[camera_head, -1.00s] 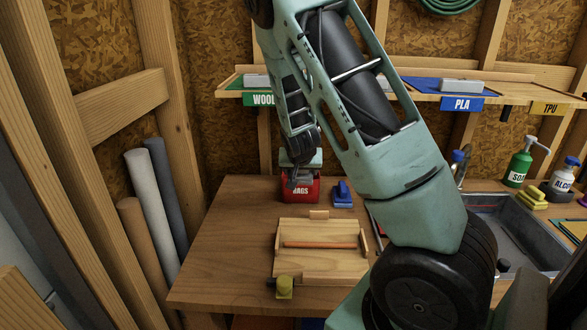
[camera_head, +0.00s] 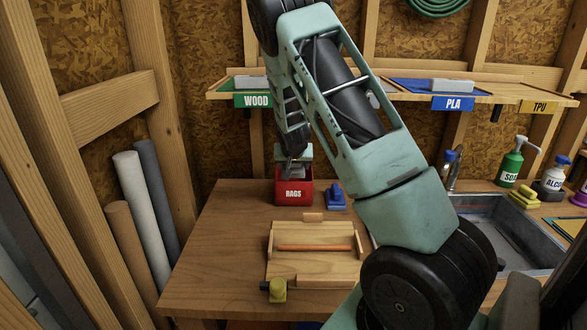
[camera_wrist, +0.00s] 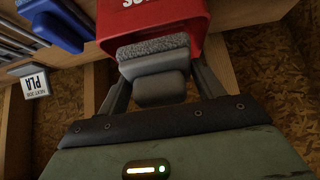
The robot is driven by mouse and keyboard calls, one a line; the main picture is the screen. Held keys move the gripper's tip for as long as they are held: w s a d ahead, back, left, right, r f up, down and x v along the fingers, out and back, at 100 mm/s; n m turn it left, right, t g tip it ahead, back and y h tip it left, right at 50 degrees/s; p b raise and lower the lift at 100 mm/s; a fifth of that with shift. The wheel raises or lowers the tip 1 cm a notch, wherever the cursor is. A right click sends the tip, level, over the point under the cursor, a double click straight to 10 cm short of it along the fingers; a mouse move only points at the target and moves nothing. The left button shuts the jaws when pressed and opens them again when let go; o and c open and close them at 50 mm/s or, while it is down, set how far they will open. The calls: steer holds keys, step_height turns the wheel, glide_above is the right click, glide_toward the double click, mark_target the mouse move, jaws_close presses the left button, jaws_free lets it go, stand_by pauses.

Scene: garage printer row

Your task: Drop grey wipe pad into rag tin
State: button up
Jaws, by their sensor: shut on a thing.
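The red rag tin (camera_head: 293,191), labelled "RAGS", stands at the back of the wooden bench. It also shows at the top of the wrist view (camera_wrist: 193,14). My gripper (camera_head: 294,165) is over the tin's opening in the head view. In the wrist view my gripper (camera_wrist: 160,85) is shut on the grey wipe pad (camera_wrist: 153,60), a grey block with a rough, speckled face. The pad overlaps the tin's rim in the wrist view; how far inside it is, I cannot tell. The head view does not show the pad clearly.
A blue tool (camera_head: 336,198) stands on the bench just right of the tin. A wooden jig (camera_head: 313,267) with an orange rod lies in front. A labelled shelf (camera_head: 410,93) runs above. A sink (camera_head: 510,240) is at right. The bench's left side is clear.

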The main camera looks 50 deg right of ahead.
steer(key=shift+w+d+f+b, duration=0.15)
steer(key=shift+w+d+f, duration=0.05)
steer(key=shift+w+d, duration=0.6)
steer(key=shift+w+d+f+b, duration=0.2)
steer(key=shift+w+d, duration=0.45)
steer(key=shift+d, duration=0.25)
steer(key=o, duration=1)
steer(key=b+v, duration=0.2)
steer(key=v, duration=1.5)
steer(key=shift+r, duration=0.25)
